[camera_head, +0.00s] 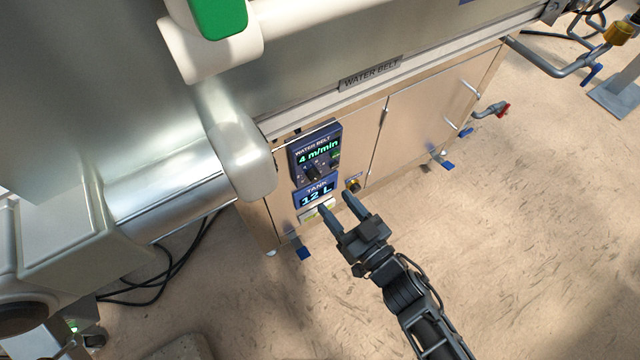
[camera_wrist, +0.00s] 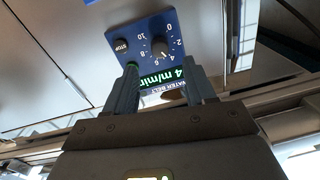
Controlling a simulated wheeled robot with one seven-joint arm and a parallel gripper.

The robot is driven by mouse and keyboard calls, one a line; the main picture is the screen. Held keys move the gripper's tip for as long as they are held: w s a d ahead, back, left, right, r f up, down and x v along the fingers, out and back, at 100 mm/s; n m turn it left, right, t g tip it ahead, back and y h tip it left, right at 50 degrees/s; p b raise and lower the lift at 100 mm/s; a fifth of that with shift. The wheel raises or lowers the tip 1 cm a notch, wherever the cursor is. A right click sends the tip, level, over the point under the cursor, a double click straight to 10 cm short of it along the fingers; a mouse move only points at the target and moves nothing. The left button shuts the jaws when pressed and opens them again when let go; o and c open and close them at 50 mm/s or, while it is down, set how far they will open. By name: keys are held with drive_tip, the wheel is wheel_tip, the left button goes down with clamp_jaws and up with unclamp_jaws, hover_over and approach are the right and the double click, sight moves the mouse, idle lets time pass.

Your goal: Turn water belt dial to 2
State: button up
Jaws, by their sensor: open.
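The water belt dial (camera_head: 312,173) is a small dark knob on a blue control panel (camera_head: 333,134) on the cabinet front. In the wrist view the dial (camera_wrist: 159,48) sits in a ring of numbers from 0 to 10, and its pointer appears to be at 4. The panel's green display (camera_head: 318,152) reads "4 m/min". My gripper (camera_head: 336,201) is open and empty, in front of the cabinet and apart from the dial. In the wrist view its fingers (camera_wrist: 160,67) stand on either side of the display, with the dial just beyond the tips.
A black STOP button (camera_wrist: 121,45) is beside the dial. The cabinet's top edge (camera_head: 440,58) overhangs the panel. Open floor (camera_head: 520,230) lies in front.

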sight(317, 179)
drive_tip(key=x, duration=0.6)
drive_tip(key=shift+w+a+b, duration=0.2)
drive_tip(key=shift+w+b, duration=0.1)
drive_tip(key=shift+b, duration=0.05)
clamp_jaws()
